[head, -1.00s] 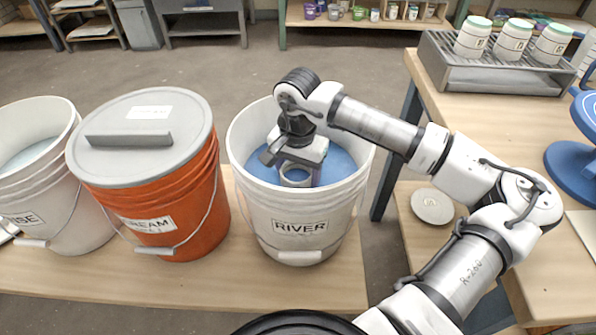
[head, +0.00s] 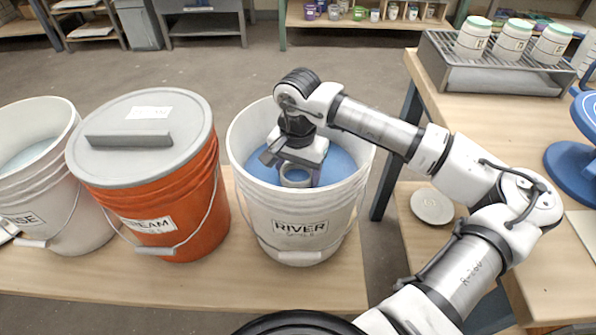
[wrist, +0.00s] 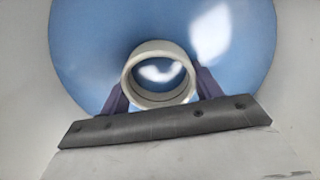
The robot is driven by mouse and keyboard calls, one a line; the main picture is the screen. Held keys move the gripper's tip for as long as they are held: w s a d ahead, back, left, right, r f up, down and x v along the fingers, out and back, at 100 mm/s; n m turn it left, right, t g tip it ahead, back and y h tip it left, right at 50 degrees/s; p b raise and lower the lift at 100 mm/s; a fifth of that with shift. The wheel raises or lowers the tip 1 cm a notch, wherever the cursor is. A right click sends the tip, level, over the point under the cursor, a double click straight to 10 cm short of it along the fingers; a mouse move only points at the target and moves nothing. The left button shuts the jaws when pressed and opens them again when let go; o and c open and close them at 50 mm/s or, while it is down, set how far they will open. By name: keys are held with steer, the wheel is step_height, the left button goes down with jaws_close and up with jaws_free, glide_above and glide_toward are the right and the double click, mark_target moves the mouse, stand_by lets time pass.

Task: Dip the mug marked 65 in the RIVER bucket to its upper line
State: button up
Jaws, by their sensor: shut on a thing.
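The RIVER bucket (head: 279,211) is white and open, with blue glaze (head: 338,165) inside. My gripper (head: 296,168) is down inside the bucket, shut on a pale mug (head: 295,181). In the wrist view, the gripper's fingers (wrist: 160,90) hold the mug (wrist: 131,84) on two sides. The mug's open rim faces the camera, and blue glaze (wrist: 95,45) surrounds it. The mug's rim and upper part show; its lower part is hidden, apparently in the glaze. No number or line on the mug can be made out.
An orange bucket (head: 196,205) with a grey lid stands left of RIVER, and an open white bucket (head: 60,215) at far left. A metal rack (head: 490,78) with several pale, green-topped jars stands on the right table. A round grey disc (head: 432,206) lies nearer.

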steer(key=shift+r, duration=0.1)
step_height(320, 180, up, 8)
steer(key=p, duration=0.4)
steer(key=shift+r, duration=0.2)
stand_by(1.9)
step_height(320, 180, up, 15)
steer(key=p, duration=0.8)
stand_by(0.6)
